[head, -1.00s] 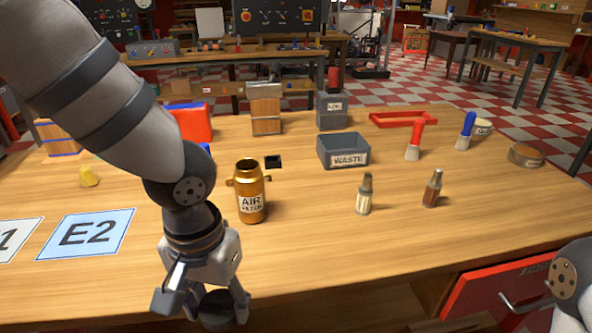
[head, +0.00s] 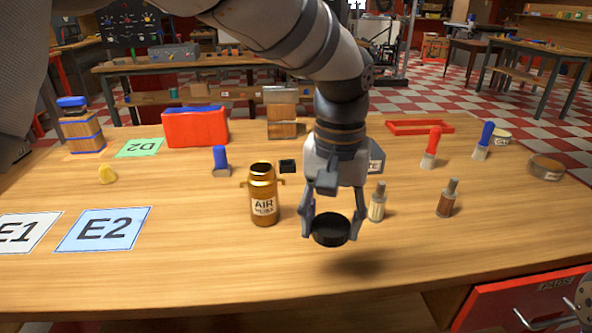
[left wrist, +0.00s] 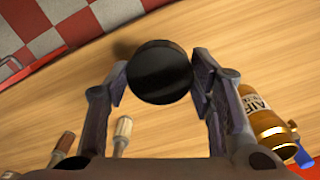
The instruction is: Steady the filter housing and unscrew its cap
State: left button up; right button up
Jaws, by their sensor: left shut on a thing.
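The filter housing (head: 264,196) is a gold canister with an AIR FILTER label, standing upright on the table with its top open and dark. It also shows at the right of the left wrist view (left wrist: 262,112). My left gripper (head: 332,226) is shut on the black round cap (head: 331,230), held above the table to the right of the housing and apart from it. The cap sits between the fingertips in the left wrist view (left wrist: 160,72). My right gripper is out of view; only a bit of that arm shows at the lower right.
Two small bottles, one pale (head: 377,203) and one brown (head: 447,200), stand right of the cap. The WASTE bin (head: 376,157) is partly hidden behind my arm. Cards E1 (head: 25,232) and E2 (head: 103,230) lie at left. The table front is clear.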

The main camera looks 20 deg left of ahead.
aim_at(261, 180)
jog(key=i+j, duration=0.3)
jog(key=i, duration=0.15)
jog(key=i+j, duration=0.3)
jog(key=i, duration=0.15)
